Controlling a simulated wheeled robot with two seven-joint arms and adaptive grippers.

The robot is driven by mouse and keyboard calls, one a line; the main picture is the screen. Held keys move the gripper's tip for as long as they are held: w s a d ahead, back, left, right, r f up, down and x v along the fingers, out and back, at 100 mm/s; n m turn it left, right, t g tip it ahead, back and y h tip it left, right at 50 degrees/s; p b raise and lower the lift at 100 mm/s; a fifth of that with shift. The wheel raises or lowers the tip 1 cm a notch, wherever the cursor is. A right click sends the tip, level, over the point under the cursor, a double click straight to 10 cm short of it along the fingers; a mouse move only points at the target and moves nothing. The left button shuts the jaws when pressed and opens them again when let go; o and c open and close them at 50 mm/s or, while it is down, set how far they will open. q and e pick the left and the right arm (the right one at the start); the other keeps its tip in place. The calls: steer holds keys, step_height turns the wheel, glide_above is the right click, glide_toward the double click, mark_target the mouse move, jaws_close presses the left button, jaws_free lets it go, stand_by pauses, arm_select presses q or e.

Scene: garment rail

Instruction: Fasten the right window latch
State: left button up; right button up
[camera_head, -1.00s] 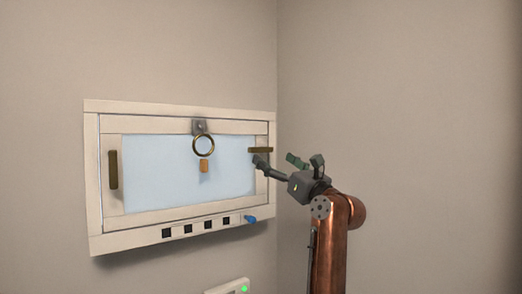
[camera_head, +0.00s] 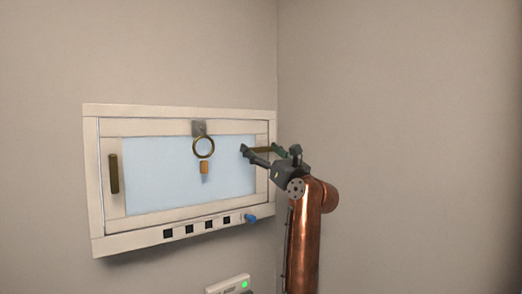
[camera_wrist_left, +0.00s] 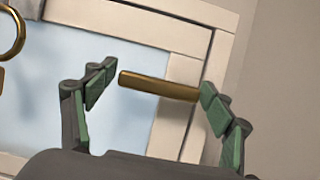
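The right window latch is a brass bar (camera_head: 263,150) lying roughly level across the right side of the window frame. In the left wrist view the bar (camera_wrist_left: 158,86) lies between the two green-padded fingers. My left gripper (camera_head: 270,153) is open around it, with one finger beyond each end. The right finger is at or very close to the bar's right end; contact cannot be told. A clear gap shows at the left end. The white-framed window (camera_head: 180,112) is closed or nearly so. My right gripper is not in view.
The left latch (camera_head: 113,173) stands upright on the frame's left side. A brass ring (camera_head: 203,147) with an orange tag (camera_head: 204,167) hangs at top centre. Several black squares and a blue knob (camera_head: 249,218) line the sill.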

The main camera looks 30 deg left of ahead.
arm_select(q)
steer(key=c, duration=1.5)
